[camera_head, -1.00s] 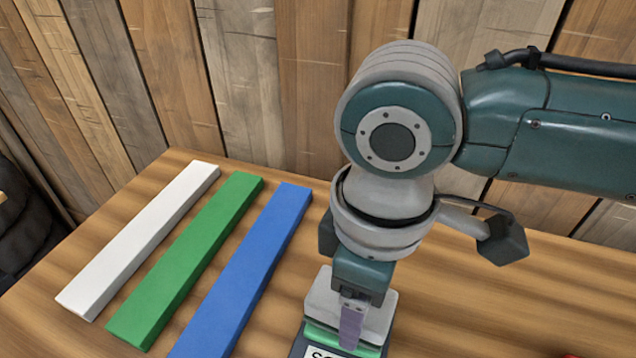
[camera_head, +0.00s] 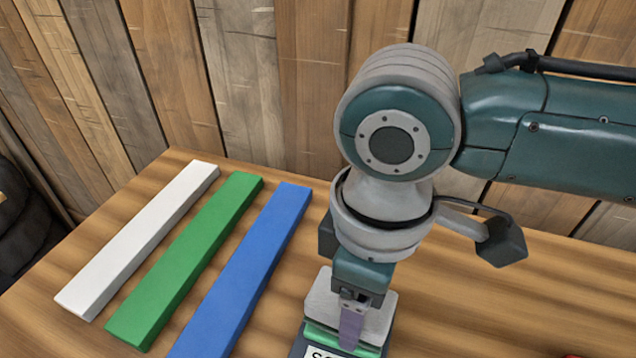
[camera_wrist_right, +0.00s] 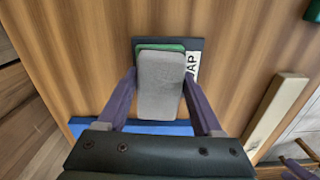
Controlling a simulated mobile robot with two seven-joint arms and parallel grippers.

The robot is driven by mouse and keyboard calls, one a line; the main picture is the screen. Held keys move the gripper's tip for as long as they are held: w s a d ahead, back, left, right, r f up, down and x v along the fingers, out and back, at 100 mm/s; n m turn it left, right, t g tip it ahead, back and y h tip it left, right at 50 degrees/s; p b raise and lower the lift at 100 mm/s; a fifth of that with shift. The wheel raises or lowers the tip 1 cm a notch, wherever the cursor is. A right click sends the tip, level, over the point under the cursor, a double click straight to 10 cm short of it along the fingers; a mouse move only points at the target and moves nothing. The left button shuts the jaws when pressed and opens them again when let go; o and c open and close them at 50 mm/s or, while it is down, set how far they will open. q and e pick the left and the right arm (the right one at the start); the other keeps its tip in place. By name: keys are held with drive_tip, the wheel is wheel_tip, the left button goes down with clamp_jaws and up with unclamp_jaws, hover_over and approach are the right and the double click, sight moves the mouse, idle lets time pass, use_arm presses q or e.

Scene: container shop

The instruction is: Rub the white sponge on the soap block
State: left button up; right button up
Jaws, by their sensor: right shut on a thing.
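The white sponge (camera_head: 378,312) is a pale grey-white block, held between the two purple fingers of my right gripper (camera_wrist_right: 158,92). The sponge lies flat over the green soap block (camera_head: 318,332) and appears to touch its top. The soap block shows as a green edge beyond the sponge in the right wrist view (camera_wrist_right: 163,47). It sits on a dark base (camera_wrist_right: 196,43) with a white label, partly hidden, reading "AP" in the wrist view. My right arm hides part of the sponge in the head view. My left gripper is not in view.
White (camera_head: 140,238), green (camera_head: 185,260) and blue (camera_head: 243,270) strips lie side by side on the wooden table (camera_head: 480,310), left of the soap. A plank wall stands behind. A small red thing (camera_head: 572,356) shows at the bottom right edge.

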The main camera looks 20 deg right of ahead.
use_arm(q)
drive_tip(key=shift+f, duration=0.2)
use_arm(e)
drive_tip(key=shift+f, duration=0.35)
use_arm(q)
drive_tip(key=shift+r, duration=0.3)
use_arm(e)
drive_tip(key=shift+f, duration=0.15)
idle(1.3)
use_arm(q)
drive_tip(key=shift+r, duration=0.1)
use_arm(e)
wheel_tip(320, 180, up, 7)
drive_tip(key=p, duration=0.9)
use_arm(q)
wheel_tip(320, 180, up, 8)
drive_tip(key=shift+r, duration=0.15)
